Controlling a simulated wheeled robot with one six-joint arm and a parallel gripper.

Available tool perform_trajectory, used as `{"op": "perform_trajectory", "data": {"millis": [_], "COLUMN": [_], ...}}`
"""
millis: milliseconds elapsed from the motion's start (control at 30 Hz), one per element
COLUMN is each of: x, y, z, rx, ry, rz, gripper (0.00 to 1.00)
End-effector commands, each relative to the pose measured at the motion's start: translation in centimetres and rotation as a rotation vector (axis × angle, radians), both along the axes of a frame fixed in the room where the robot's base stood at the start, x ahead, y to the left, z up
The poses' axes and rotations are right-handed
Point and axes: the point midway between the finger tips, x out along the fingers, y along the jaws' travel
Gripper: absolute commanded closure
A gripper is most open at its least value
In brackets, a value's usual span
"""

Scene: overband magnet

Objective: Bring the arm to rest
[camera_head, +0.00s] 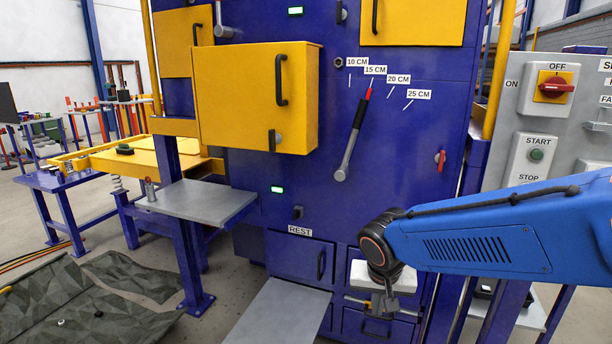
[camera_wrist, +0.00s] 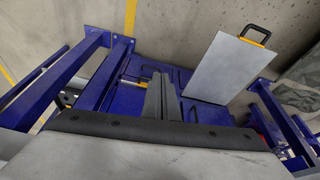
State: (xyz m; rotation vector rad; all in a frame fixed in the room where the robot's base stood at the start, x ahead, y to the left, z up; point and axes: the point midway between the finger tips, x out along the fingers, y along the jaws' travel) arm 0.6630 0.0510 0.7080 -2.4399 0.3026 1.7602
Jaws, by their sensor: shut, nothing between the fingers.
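My blue arm reaches in from the right in the head view and bends down at a black and orange joint. My gripper (camera_head: 386,302) hangs below it in front of the lower drawers of the blue machine (camera_head: 300,120). In the wrist view my gripper (camera_wrist: 160,92) shows as grey fingers close together with nothing between them, pointing toward blue framework. A label reading REST (camera_head: 300,230) is on the machine front, above a blue drawer (camera_head: 300,258) to the left of my gripper. Whether my gripper touches anything is unclear.
A grey plate (camera_head: 275,315) juts out below the REST drawer. A grey shelf (camera_head: 198,200) stands out at left. A yellow door (camera_head: 255,98) sticks out above. A long-handled lever (camera_head: 354,130) points to 15 CM. A control panel (camera_head: 545,110) is at right.

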Motion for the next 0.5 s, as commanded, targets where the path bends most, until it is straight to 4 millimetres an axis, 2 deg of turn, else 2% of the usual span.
{"op": "perform_trajectory", "data": {"millis": [33,200,500], "x": [-0.9,-3.9,-9.9], "y": [-1.3,-4.9,-9.5], "z": [0.7,2.5,4.6], "rx": [0.004,0.01,0.018], "ry": [-0.005,-0.011,-0.038], "rz": [0.002,0.038,0.116], "gripper": [1.0,1.0,1.0]}}
